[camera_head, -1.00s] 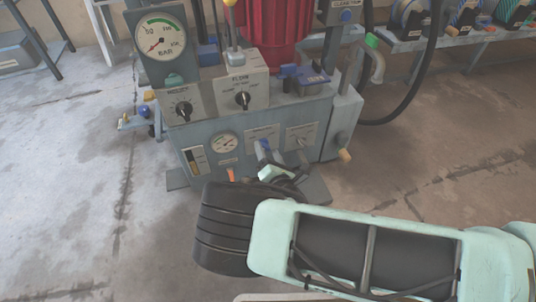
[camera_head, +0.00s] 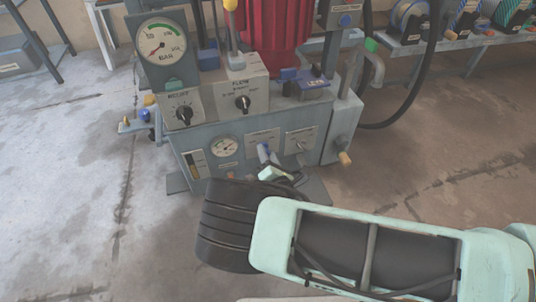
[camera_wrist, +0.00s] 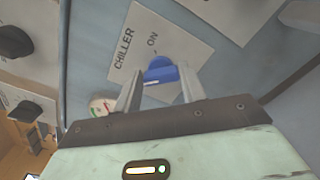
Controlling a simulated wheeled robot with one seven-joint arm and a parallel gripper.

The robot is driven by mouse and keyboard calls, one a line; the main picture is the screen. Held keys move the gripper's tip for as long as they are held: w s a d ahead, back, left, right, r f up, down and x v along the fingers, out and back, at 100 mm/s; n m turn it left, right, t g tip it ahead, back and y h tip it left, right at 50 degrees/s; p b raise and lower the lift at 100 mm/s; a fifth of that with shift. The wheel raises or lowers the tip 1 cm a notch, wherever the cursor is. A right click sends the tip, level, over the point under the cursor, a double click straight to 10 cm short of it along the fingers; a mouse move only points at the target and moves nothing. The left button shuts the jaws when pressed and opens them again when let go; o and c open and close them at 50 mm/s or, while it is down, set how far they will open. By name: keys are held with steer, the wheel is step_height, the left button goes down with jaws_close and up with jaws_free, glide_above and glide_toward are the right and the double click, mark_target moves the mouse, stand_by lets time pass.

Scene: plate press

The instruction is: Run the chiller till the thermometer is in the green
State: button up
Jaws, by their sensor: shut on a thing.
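My gripper (camera_wrist: 160,82) is closed around a blue knob (camera_wrist: 160,71) on the white CHILLER plate (camera_wrist: 150,45), with a finger on each side. The word ON is printed on the plate. In the head view my gripper (camera_head: 280,176) is at the lower front of the machine, and the blue knob (camera_head: 264,152) shows just above it. A small round dial (camera_head: 224,146) sits left of the knob. The same dial, partly hidden by a finger, shows red and green marks in the wrist view (camera_wrist: 102,104); its needle is too small to read. I cannot tell whether it is the thermometer.
A large BAR gauge (camera_head: 162,46) stands at the upper left; its needle points lower left, away from the green arc. Two black knobs (camera_head: 183,114) (camera_head: 242,104) are on the upper panel. Another switch plate (camera_head: 300,140) is right of the chiller. A black hose (camera_head: 425,75) hangs at the right.

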steer(key=m+p, duration=0.1)
steer(key=m, duration=0.3)
steer(key=shift+d+p, duration=0.1)
steer(key=shift+p, duration=0.2)
steer(key=shift+f+m+p, duration=0.2)
steer(key=shift+m+p, duration=1.05)
steer(key=shift+m, duration=2.05)
steer(key=shift+f+m+p, duration=0.2)
steer(key=shift+m+p, duration=1)
steer(key=shift+m, duration=2.1)
steer(key=o, duration=1)
steer(key=shift+s, duration=0.1)
